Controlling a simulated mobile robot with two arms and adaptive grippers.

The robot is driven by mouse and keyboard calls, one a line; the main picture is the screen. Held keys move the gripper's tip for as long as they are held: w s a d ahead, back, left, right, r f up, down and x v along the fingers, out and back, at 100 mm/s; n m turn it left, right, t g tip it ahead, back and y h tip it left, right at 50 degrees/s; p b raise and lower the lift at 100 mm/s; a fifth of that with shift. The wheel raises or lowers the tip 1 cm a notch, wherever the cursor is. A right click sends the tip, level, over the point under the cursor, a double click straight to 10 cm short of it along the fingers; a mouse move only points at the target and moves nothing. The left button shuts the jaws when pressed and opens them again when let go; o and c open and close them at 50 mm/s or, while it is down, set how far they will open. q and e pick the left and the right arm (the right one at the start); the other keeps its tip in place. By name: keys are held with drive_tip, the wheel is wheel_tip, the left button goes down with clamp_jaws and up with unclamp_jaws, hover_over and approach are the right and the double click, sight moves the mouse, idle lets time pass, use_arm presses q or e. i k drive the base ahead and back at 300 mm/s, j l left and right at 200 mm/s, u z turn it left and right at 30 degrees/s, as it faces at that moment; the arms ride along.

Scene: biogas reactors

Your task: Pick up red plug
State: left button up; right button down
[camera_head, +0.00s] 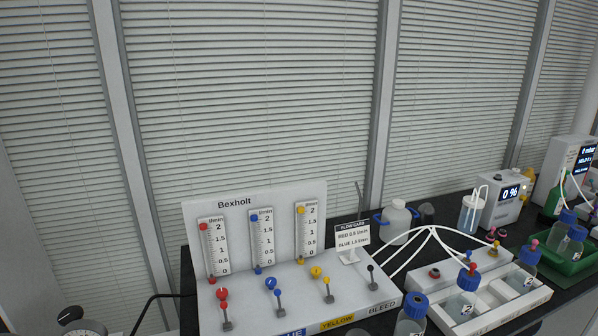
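I cannot tell for sure which red part is the red plug. A small red piece (472,268) stands on the blue cap of a bottle in the white rack. Neither of my grippers is in view.
The white Bexholt flow panel (255,204) fills the left of the black bench. A flow card (352,235) stands on its base. A green tray (567,268) and display units (509,192) crowd the right.

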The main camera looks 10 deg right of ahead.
sight(473, 267)
drive_tip(key=z, duration=1.3)
